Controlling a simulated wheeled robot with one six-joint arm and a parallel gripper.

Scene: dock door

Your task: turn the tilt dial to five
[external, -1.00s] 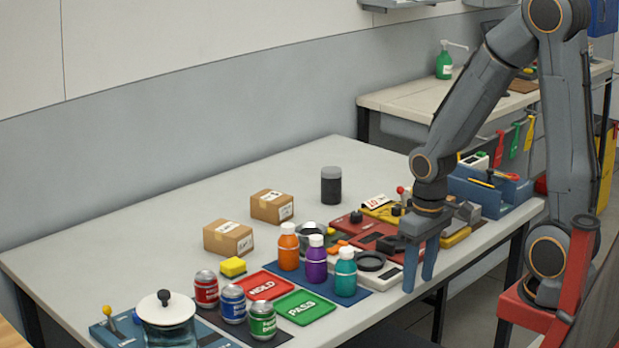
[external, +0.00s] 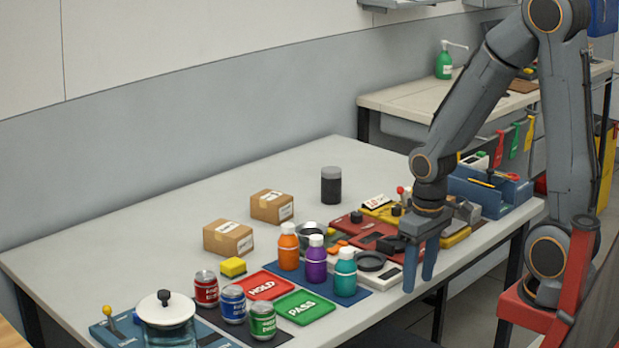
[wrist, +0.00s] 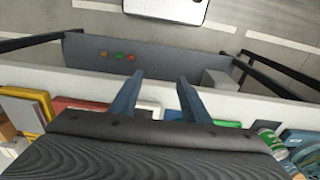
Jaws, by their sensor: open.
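My gripper (external: 420,270) is open and empty, fingers pointing down near the table's front edge, to the right of the white scale. Its two blue fingers also show in the wrist view (wrist: 158,85), apart, with nothing between them. A red control panel (external: 375,235) lies on the table behind my gripper, with dark knobs on it. One black knob (external: 356,216) stands on its far left part. I cannot read any dial markings, and I cannot tell which knob is the tilt dial. My gripper hides part of the panel.
Orange (external: 289,247), purple (external: 316,259) and teal (external: 345,272) bottles stand left of the scale (external: 371,262). A yellow panel (external: 380,210) and a blue bin (external: 490,192) lie farther right. Cans, trays and boxes fill the left. The table's back is mostly clear.

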